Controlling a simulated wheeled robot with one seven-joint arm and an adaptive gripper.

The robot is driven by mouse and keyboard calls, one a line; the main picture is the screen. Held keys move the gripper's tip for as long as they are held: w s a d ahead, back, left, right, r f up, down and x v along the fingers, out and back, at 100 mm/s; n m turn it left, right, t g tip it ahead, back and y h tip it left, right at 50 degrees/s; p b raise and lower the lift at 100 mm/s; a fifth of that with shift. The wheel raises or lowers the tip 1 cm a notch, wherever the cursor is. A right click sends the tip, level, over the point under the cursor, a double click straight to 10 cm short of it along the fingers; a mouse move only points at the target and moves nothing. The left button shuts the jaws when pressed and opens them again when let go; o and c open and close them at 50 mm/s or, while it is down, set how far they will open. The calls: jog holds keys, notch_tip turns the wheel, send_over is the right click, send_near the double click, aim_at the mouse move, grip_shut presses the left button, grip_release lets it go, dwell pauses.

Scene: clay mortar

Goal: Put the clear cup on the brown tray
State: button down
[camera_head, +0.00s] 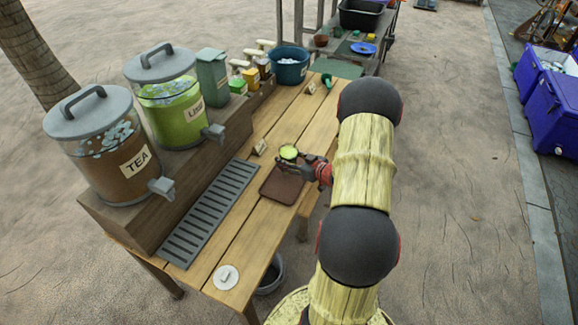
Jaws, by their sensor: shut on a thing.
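My gripper (306,162) reaches in from the right over the wooden table. It is shut on a small clear cup (289,153) whose inside or contents look yellow-green. The brown tray (281,186) is a dark flat square on the table, just in front of and below the gripper. The cup shows at the tray's far edge. I cannot tell from this view whether the cup touches the tray or is held above it. The gripper hides part of the tray's right side.
A grey drip grate (208,212) lies left of the tray. Tea (103,150) and green drink (172,105) dispensers stand on a raised wooden ledge. A blue bucket (289,70) is farther back. A white disc (226,278) lies at the near end.

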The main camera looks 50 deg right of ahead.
jog(key=shift+f+b, duration=0.4)
jog(key=shift+f, duration=0.8)
jog(key=shift+s, duration=0.1)
jog(key=shift+f, duration=0.15)
jog(key=c, duration=0.9)
grip_release()
